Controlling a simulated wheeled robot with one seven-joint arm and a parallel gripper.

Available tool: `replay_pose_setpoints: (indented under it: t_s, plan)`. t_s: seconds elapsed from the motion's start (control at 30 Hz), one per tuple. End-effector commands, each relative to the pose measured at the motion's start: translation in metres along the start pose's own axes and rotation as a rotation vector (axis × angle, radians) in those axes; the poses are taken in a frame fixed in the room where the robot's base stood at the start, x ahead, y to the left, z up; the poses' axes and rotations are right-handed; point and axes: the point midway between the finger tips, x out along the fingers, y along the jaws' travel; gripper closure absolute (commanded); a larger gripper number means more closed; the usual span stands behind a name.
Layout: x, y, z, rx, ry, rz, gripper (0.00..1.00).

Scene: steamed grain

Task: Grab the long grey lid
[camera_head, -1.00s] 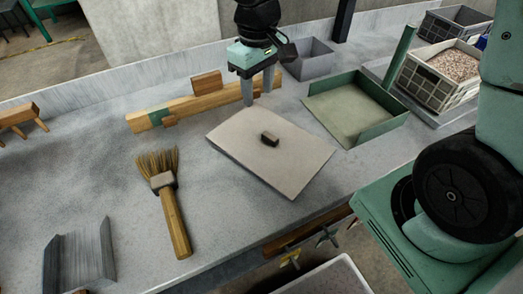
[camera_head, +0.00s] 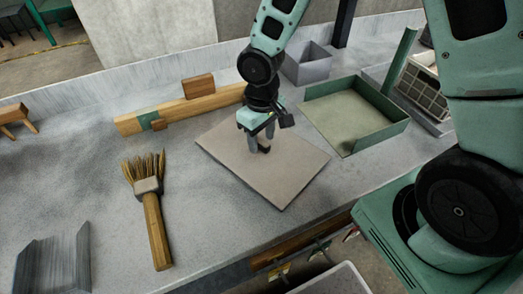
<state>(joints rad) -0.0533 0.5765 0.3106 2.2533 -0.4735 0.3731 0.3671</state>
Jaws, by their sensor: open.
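The long grey lid (camera_head: 285,183) lies flat on the grey worktop in the middle of the head view. Its small dark handle (camera_head: 264,149) stands at its middle, partly hidden by my gripper. My gripper (camera_head: 259,149) points down over the lid with its fingers open at the handle. I cannot tell whether the fingers touch the handle or the lid.
A wooden brush (camera_head: 156,225) lies left of the lid. A wooden bar (camera_head: 185,112) and small block (camera_head: 198,86) are behind it. A green-walled tray (camera_head: 378,136) stands close on the right, with a grey box (camera_head: 307,65) behind. The worktop's front edge is near the lid's front corner.

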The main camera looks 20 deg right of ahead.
Motion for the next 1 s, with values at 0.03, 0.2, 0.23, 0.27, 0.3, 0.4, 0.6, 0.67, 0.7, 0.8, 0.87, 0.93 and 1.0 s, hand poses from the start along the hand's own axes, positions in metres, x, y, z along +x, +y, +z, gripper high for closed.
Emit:
replay_pose_setpoints:
  t_s: [0.03,0.2,0.23,0.27,0.3,0.4,0.6,0.67,0.7,0.8,0.87,0.93,1.0]
  plan:
    - [0.007,0.0,0.0,-0.001,-0.001,-0.001,0.55]
    - [0.012,0.0,0.0,0.0,0.0,0.0,0.55]
    - [0.012,0.0,0.0,0.0,0.001,0.0,0.55]
    - [0.012,0.0,0.0,0.0,0.001,0.0,0.55]
    - [0.012,0.0,0.0,0.0,0.001,0.0,0.55]
    - [0.012,0.0,0.0,0.001,0.001,0.0,0.68]
    - [0.011,0.0,-0.001,0.001,0.002,0.0,1.0]
    - [0.011,0.0,-0.001,0.001,0.002,0.0,1.0]
    - [0.011,0.0,-0.001,0.001,0.002,0.0,1.0]
    - [0.01,0.0,-0.001,0.001,0.002,0.0,1.0]
    - [0.007,0.0,-0.001,0.002,0.003,0.0,1.0]
    - [-0.001,0.0,-0.001,0.002,0.005,0.0,1.0]
    - [-0.012,0.0,-0.001,0.002,0.006,0.001,1.0]
